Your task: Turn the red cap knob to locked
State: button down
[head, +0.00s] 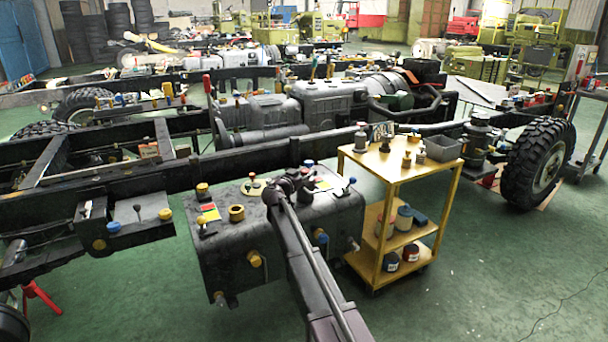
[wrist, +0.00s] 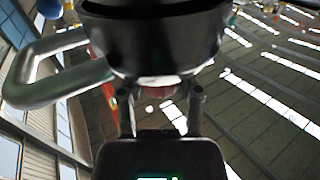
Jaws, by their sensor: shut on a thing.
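In the wrist view, a small patch of the red cap knob (wrist: 158,92) shows between the two fingertips of my gripper (wrist: 161,98). The fingers stand on either side of it, under a large dark round part (wrist: 155,38) that fills the top of the view. My gripper is shut on the knob. In the head view, my gripper (head: 288,187) is over the top of a dark grey tank (head: 205,262), and the arm hides the knob there. Which way the knob is turned cannot be told.
The tank top carries a yellow ring cap (head: 237,212), a yellow knob (head: 202,188) and a blue knob (head: 308,163). A yellow cart (head: 432,178) with bottles and a grey bin stands close on the right. A chassis rail (head: 150,180) runs behind. Green floor is clear at front right.

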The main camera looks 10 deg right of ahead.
jog(key=m+g+h, duration=0.2)
jog(key=shift+w+g, duration=0.1)
jog(key=shift+g, duration=0.2)
jog(key=shift+m+g+h, duration=0.7)
jog(key=shift+g, duration=0.1)
jog(key=shift+d, duration=0.1)
jog(key=shift+c, duration=1.3)
grip_release()
jog(key=shift+s, duration=0.2)
jog(key=shift+a, duration=0.2)
jog(key=shift+s+a, duration=0.25)
jog(key=shift+a, duration=0.25)
jog(key=v, duration=1)
jog(key=shift+a, duration=0.3)
